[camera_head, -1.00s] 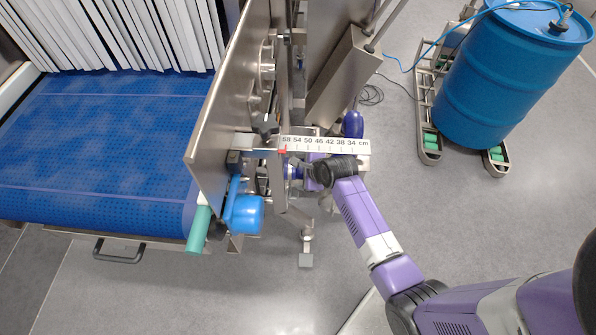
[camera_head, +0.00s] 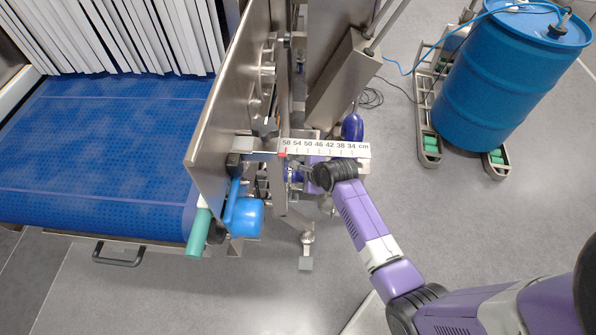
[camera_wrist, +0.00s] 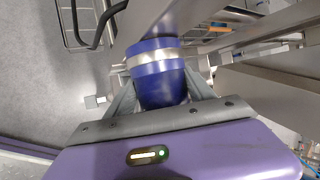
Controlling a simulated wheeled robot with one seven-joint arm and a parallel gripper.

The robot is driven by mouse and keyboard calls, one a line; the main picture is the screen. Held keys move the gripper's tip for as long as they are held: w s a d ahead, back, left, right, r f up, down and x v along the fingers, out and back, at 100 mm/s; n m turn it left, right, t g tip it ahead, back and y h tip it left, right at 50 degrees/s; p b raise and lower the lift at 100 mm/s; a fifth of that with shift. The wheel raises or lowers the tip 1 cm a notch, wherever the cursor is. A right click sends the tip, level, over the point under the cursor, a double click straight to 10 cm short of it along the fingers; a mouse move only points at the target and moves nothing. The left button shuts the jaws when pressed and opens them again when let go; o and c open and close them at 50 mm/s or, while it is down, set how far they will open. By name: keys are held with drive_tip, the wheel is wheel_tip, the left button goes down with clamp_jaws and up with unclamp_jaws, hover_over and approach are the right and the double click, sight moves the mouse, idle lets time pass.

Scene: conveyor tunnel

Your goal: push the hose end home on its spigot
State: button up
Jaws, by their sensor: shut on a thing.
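A dark blue cylinder with a silver band, apparently the hose end (camera_wrist: 157,72), fills the middle of the wrist view. My gripper (camera_wrist: 160,92) is shut on it, with one grey finger on each side. Its far end meets or lies close to a grey metal part; I cannot tell whether there is a gap. I cannot make out the spigot. In the head view, my gripper (camera_head: 303,173) is beside the steel conveyor frame, below the ruler, and the hose end is mostly hidden there.
A centimetre scale (camera_head: 325,148) juts out just above my wrist. The steel side plate (camera_head: 217,130) and the blue conveyor belt (camera_head: 100,150) are to the left. A blue motor-like part (camera_head: 243,217) hangs below.

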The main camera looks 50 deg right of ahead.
drive_tip(key=shift+r, duration=0.1)
clamp_jaws()
drive_tip(key=shift+d, duration=0.1)
drive_tip(key=shift+s, duration=0.1)
drive_tip(key=shift+s+d+p, duration=0.4)
drive_tip(key=shift+s+d, duration=0.45)
drive_tip(key=shift+s, duration=0.2)
drive_tip(key=shift+s+d+p, duration=0.3)
drive_tip(key=shift+s+d, duration=0.45)
drive_tip(key=shift+s, duration=0.25)
drive_tip(key=shift+a, duration=0.1)
idle(0.3)
